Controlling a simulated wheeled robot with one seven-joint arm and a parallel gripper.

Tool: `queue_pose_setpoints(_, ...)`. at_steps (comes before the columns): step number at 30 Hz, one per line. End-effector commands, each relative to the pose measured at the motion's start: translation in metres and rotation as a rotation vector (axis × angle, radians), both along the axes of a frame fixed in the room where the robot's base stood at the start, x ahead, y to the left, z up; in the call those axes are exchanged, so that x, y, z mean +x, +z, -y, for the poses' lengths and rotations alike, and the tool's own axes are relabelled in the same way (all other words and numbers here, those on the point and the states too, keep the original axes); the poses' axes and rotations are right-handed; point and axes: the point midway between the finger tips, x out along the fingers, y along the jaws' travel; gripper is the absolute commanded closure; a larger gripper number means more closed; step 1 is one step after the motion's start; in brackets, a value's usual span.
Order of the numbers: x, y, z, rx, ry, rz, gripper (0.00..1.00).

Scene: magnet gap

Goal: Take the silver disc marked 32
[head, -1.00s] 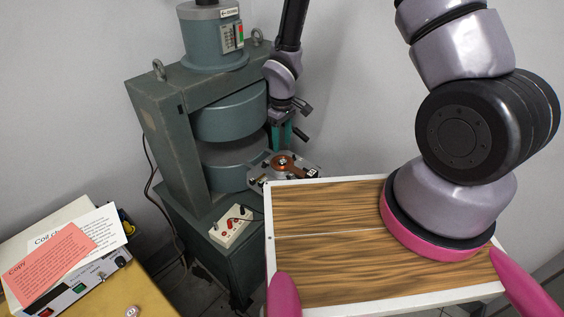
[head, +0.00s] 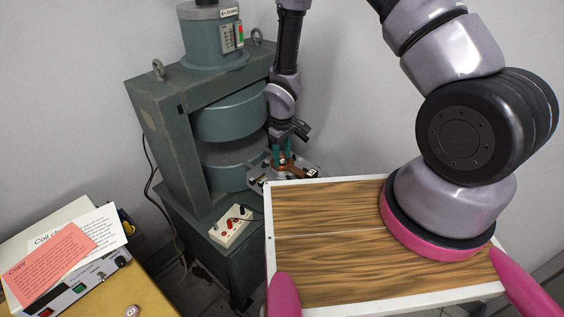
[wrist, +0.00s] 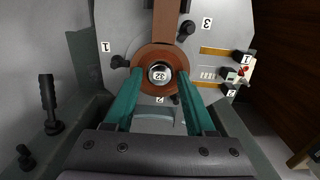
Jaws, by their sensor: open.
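The silver disc marked 32 (wrist: 159,74) lies in the middle of a round copper-brown ring (wrist: 141,62) on a grey plate (wrist: 117,29) in the wrist view. My gripper (wrist: 158,95) is open, its two teal fingers on either side of the near part of the ring, their tips close to it. I cannot tell whether they touch it. In the head view my gripper (head: 282,155) points down over the plate, and its fingers hide the disc there.
The green magnet frame (head: 160,120) with its round poles (head: 228,118) stands just left of my gripper. Black knobs (wrist: 187,28) and numbered marks surround the ring. A wood-grained board with a white rim (head: 268,230) is in front. A loose round disc (head: 131,311) lies on the yellow table.

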Motion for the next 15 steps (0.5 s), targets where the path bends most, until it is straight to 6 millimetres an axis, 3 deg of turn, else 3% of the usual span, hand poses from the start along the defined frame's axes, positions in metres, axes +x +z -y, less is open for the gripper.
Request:
queue_pose_setpoints(2,0.0001,0.0001,0.0001,0.000,0.000,0.000,0.45)
queue_pose_setpoints(3,0.0001,0.0001,0.0001,0.000,0.000,0.000,0.53)
queue_pose_setpoints(7,0.0000,0.0001,0.0001,0.000,0.000,0.000,1.00)
queue_pose_setpoints(15,0.0008,0.0084,0.0001,0.001,-0.002,0.001,1.00)
